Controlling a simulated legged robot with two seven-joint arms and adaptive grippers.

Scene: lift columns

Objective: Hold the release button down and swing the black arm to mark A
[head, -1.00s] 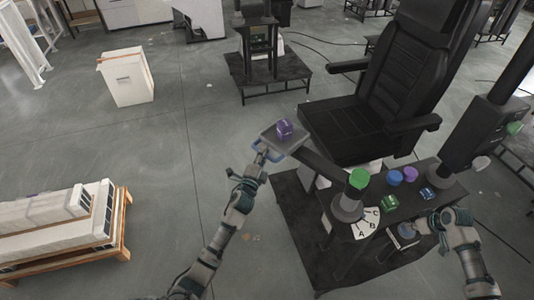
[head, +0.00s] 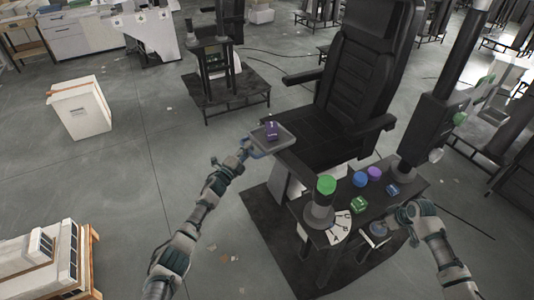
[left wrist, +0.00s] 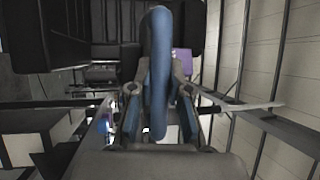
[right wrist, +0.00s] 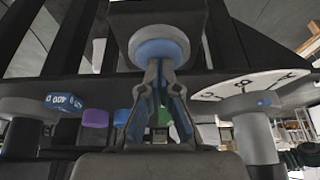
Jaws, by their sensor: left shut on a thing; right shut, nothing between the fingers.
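The black arm runs from the pivot post with a green cap (head: 326,185) up and left to a grey tray (head: 284,136), which carries a purple cube (head: 271,131). My left gripper (head: 250,149) is shut on the tray's blue handle, seen close up in the left wrist view (left wrist: 160,60). The lettered dial (head: 342,229) with mark A lies at the post's foot; which mark the arm points to cannot be told. My right gripper (head: 383,227) is shut and empty, its fingertips at the round blue release button (right wrist: 160,48); whether it is pressed is unclear.
The bench beside the dial carries a green cube (head: 359,204), a blue knob (head: 360,179), a purple knob (head: 375,173) and a blue cube (head: 392,190). A black chair (head: 345,90) stands behind the tray. A white bin (head: 80,110) and a loaded pallet (head: 45,260) are at left.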

